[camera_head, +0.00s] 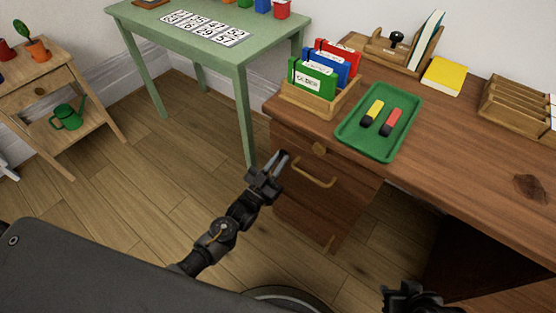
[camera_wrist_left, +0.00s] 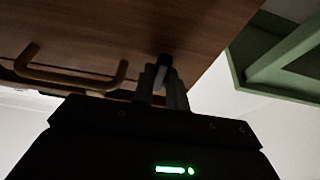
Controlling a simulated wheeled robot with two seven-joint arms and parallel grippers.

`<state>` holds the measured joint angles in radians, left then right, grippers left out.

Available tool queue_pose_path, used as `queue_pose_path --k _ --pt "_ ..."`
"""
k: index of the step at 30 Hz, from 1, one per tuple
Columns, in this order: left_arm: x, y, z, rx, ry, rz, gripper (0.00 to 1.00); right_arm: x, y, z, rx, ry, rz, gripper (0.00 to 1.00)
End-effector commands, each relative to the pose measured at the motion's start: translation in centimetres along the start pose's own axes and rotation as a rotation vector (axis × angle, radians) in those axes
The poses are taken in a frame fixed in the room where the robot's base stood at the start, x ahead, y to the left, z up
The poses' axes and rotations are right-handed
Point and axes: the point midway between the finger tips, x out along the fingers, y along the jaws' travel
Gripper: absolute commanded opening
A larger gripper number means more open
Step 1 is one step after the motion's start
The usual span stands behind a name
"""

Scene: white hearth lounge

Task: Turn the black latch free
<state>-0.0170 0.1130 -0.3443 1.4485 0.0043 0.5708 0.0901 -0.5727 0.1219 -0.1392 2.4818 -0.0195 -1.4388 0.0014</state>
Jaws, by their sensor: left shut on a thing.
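The black latch (camera_wrist_left: 164,61) shows in the left wrist view as a small dark piece on the brown wooden drawer front. My left gripper (camera_head: 281,160) is at the left part of the desk's drawer front, and its fingers (camera_wrist_left: 162,80) are shut on the latch. In the head view I cannot make out the latch at the fingertips. The drawer (camera_head: 337,170) looks closed and has a curved brass handle (camera_head: 315,178), which also shows in the wrist view (camera_wrist_left: 70,76). My right gripper (camera_head: 415,296) is at the bottom edge, dark and partly cut off; its jaws are unclear.
A small brass piece (camera_head: 319,148) sits above the handle. A green table (camera_head: 240,62) stands close behind the left gripper.

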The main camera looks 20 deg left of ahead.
Motion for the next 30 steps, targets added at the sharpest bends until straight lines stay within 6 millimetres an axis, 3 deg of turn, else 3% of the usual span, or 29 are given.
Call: queue_pose_path --k 17,18,23,30 --pt "0.0 0.04 0.02 -0.032 0.0 -0.013 0.0 -0.06 0.16 0.43 0.004 -0.022 0.003 0.36" --pt "0.0 0.04 0.02 -0.032 0.0 -0.013 0.16 -0.06 0.16 0.43 0.004 -0.022 0.003 0.36" --pt "0.0 0.04 0.01 -0.032 0.0 -0.013 0.36 -0.06 0.16 0.43 0.004 -0.022 0.003 0.36" --pt "-0.01 0.03 0.0 -0.031 0.0 -0.013 0.36 -0.06 0.15 0.42 0.004 -0.022 0.003 0.36"
